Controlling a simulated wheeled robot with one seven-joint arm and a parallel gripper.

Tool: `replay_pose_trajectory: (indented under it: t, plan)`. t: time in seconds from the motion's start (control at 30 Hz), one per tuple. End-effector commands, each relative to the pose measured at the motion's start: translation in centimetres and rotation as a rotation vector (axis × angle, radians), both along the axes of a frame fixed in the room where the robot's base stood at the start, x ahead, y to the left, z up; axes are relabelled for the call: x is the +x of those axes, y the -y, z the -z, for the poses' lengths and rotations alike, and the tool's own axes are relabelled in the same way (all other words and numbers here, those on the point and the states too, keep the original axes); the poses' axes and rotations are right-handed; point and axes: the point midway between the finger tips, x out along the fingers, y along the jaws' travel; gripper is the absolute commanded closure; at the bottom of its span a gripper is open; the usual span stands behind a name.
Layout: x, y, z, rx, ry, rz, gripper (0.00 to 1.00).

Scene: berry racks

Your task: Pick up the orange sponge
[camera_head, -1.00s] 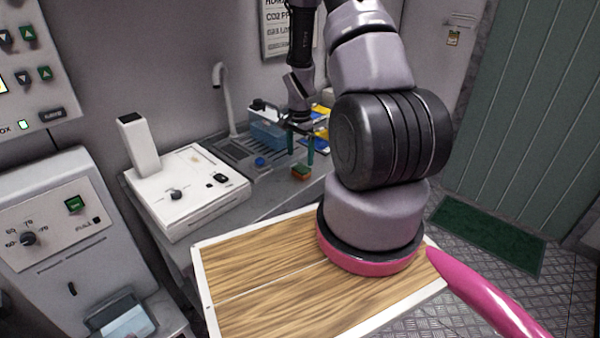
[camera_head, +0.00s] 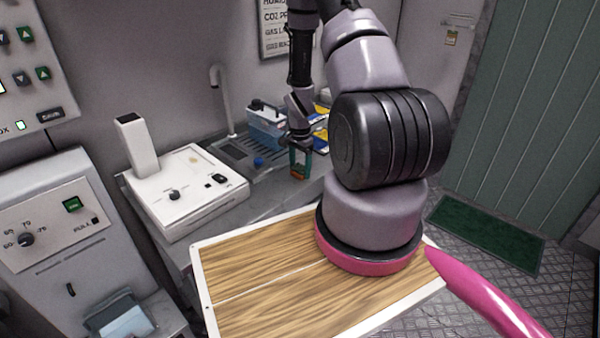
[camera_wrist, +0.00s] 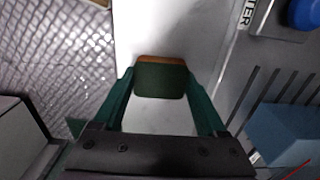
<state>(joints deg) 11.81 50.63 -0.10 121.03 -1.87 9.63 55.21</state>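The orange sponge (camera_wrist: 160,62) shows in the wrist view as a small block with a dark green face and an orange edge. It rests on the grey counter (camera_head: 262,198). In the head view the sponge (camera_head: 300,174) is small and partly covered by the fingers. My gripper (camera_wrist: 160,74) points down with its green fingers open, one on each side of the sponge and very near its sides. In the head view my gripper (camera_head: 300,167) is low at the counter. Whether the fingers touch the sponge is hard to tell.
A white device (camera_head: 187,190) stands left of the sponge. A sink with a tap (camera_head: 222,95), a blue container (camera_head: 266,124) and a blue round knob-like item (camera_head: 259,162) are behind. A wooden-topped board (camera_head: 262,275) lies in front, below my arm.

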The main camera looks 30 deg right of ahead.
Motion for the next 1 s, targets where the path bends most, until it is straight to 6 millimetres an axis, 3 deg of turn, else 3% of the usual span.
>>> replay_pose_trajectory:
  t: [0.47,1.0]
  plan:
    - [0.0,0.0,-0.6,-0.001,0.001,0.0,0.77]
    - [0.1,0.0,-9.3,0.0,0.002,0.0,0.77]
